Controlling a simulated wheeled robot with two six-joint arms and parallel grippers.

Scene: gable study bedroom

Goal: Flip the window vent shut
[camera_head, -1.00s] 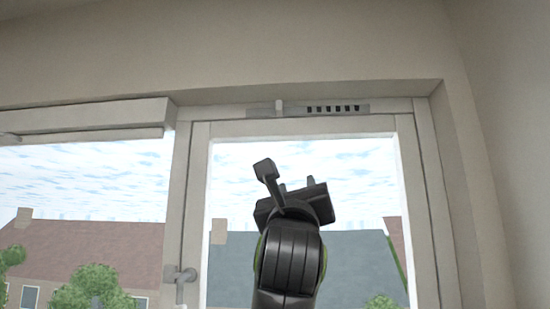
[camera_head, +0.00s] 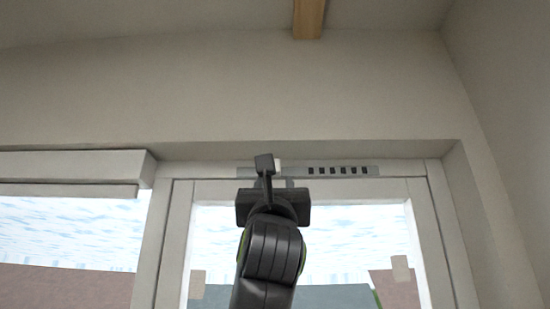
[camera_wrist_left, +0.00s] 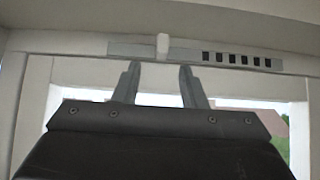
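The window vent (camera_head: 350,171) is a grey strip with several dark slots on the top rail of the window frame. In the left wrist view the vent (camera_wrist_left: 282,64) spans the upper part, with its slots on the right. Its small pale tab (camera_wrist_left: 163,46) stands left of the slots; in the head view the tab (camera_head: 278,166) is partly hidden by my wrist. My left gripper (camera_wrist_left: 158,70) is open and empty, its two fingers apart just below the tab. In the head view the left gripper (camera_head: 282,184) is seen from behind, below the vent. My right gripper is out of view.
The white window frame (camera_head: 436,235) surrounds the glass, with a side reveal close on the right. A pale blind box (camera_head: 70,165) juts out at the left. A wooden beam (camera_head: 308,18) shows at the top. The wall above the vent is clear.

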